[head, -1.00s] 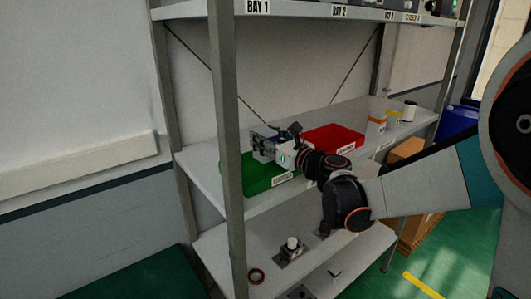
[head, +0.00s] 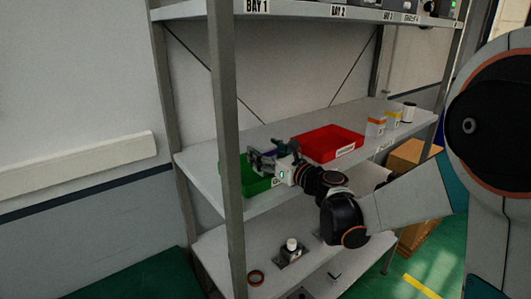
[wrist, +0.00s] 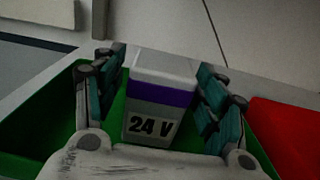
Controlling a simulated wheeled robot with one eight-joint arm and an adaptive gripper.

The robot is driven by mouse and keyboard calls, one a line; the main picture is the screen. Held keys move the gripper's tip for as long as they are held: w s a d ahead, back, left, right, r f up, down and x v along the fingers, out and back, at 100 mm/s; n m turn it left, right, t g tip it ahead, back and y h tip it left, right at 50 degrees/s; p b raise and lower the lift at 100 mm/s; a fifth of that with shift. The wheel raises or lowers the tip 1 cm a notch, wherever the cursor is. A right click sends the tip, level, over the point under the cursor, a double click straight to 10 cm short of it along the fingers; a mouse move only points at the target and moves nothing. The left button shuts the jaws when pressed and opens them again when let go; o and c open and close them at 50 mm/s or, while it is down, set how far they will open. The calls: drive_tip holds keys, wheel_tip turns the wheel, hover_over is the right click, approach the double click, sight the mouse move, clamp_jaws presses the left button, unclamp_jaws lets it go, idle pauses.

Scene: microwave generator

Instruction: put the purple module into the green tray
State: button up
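The purple module (wrist: 160,95) is a pale block with a purple band and a "24 V" label. In the wrist view it stands between the two fingers of my gripper (wrist: 162,90), with narrow gaps showing beside it, so the gripper looks open around it. The green tray (head: 228,178) is on the middle shelf. Its green walls also show around the module in the wrist view (wrist: 30,140). In the head view my gripper (head: 262,164) is at the tray and covers much of it. The module's base is hidden, so I cannot tell whether it rests on the tray floor.
A red tray (head: 325,143) stands just right of the green one. Small orange-and-white boxes (head: 376,127) and a white cylinder (head: 409,112) are further right. A grey shelf post (head: 226,120) stands in front on the left. The upper shelf (head: 300,11) is overhead.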

drive_tip(key=shift+r, duration=0.1)
drive_tip(key=shift+s+d+r, duration=0.1)
drive_tip(key=shift+s, duration=0.05)
drive_tip(key=s+d+f+n+g+h, duration=0.2)
drive_tip(key=s+d+n, duration=0.3)
drive_tip(key=s+n, duration=0.4)
drive_tip(key=s+d+f+n+g+h, duration=0.3)
drive_tip(key=s+d+n+h, duration=0.2)
drive_tip(key=s+n, duration=0.5)
drive_tip(key=s+d+f+n+g+h, duration=0.2)
drive_tip(key=s+d+n, duration=0.3)
drive_tip(key=s+n, duration=0.5)
drive_tip(key=s+f+h, duration=0.1)
drive_tip(key=s, duration=0.6)
drive_tip(key=shift+d+g, duration=0.25)
drive_tip(key=shift+g, duration=0.15)
